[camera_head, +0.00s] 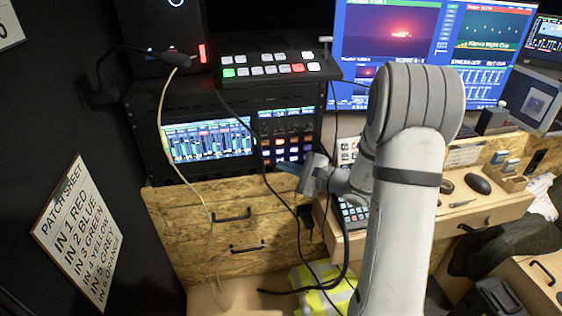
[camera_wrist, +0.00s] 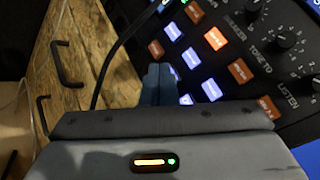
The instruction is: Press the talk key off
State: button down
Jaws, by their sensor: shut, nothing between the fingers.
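A black key panel (camera_head: 286,118) is set in the rack at centre, with rows of lit orange and blue-white keys below small screens. It fills the right of the wrist view (camera_wrist: 262,75), tilted, with keys, knobs and small lettering, including "LISTEN". A bright orange key (camera_wrist: 215,39) stands out there among dimmer orange ones and blue-white ones (camera_wrist: 191,58). I cannot tell which is the talk key. My gripper (camera_head: 281,167) is shut and empty, just in front of the panel's lower keys. In the wrist view its fingertips (camera_wrist: 160,70) overlap the panel's lower-left edge and hide part of it; contact is unclear.
A black cable (camera_wrist: 108,60) runs close beside my fingers. Wooden drawers with black handles (camera_head: 232,215) lie below the rack. A mixer screen (camera_head: 208,141) is left of the panel, and a switcher (camera_head: 270,69) sits above. Monitors (camera_head: 395,35) stand behind my arm.

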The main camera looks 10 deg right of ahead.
jog(key=shift+w, duration=0.2)
dwell(0.3)
jog(key=shift+s, duration=0.1)
jog(key=shift+s+b, duration=0.5)
jog(key=shift+s, duration=0.1)
jog(key=shift+s, duration=0.1)
jog(key=s+b, duration=0.1)
jog(key=s, duration=0.4)
jog(key=shift+s, duration=0.4)
